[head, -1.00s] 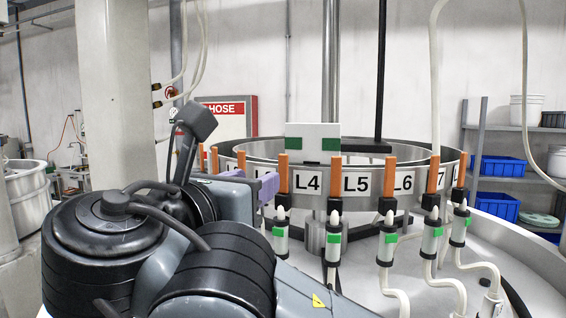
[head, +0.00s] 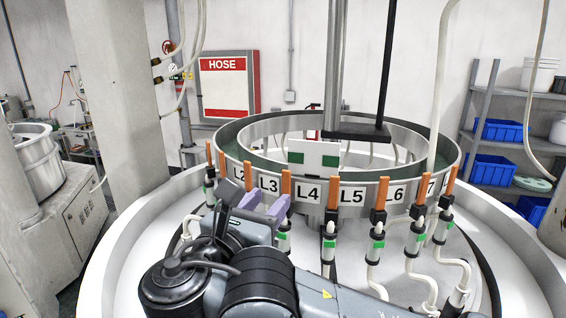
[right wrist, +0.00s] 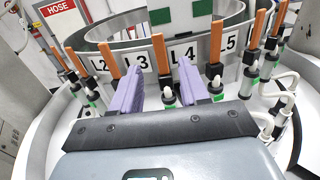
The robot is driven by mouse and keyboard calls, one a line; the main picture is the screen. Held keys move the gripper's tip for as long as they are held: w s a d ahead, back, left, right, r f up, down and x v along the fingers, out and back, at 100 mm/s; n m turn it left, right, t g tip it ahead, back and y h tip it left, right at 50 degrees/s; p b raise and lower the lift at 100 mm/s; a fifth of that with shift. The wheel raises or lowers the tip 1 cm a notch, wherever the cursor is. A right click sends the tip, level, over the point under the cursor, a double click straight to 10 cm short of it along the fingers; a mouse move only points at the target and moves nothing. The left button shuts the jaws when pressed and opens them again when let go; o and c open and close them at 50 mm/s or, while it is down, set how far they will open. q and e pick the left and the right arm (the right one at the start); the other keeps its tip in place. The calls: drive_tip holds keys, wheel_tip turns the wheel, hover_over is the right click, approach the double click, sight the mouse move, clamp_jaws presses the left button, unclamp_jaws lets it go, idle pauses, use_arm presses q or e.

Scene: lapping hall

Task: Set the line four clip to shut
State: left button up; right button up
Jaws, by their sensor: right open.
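The line four clip (head: 286,183) appears to be the upright orange lever on the ring's rim just left of the L4 label (head: 307,192). It also stands upright in the right wrist view (right wrist: 159,52). A pale hose fitting with a green band (head: 284,241) hangs below it. My right gripper (head: 268,204) is open, its purple fingers pointing at the ring. In the right wrist view, the spread fingers (right wrist: 160,74) stand left and right of this lever, lower than its top. I cannot tell whether they touch it. My left gripper is not in view.
The ring (head: 230,140) carries more upright orange levers, including those left of L5 (head: 329,190) and L6 (head: 382,191). Hoses and fittings crowd the ring's front. A white-and-green block (head: 314,157) stands behind L4. A pale column (head: 90,90) stands at left.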

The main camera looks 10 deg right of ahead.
sight(286, 182)
drive_tip(key=p+x, duration=0.3)
drive_tip(key=x, duration=0.3)
drive_tip(key=shift+f, duration=0.1)
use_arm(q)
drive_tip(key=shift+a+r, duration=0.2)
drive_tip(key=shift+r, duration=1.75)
use_arm(e)
drive_tip(key=shift+w+d, duration=0.3)
drive_tip(key=shift+w, duration=0.4)
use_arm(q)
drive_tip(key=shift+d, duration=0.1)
use_arm(e)
drive_tip(key=shift+c, duration=0.3)
drive_tip(key=c, duration=0.5)
clamp_jaws()
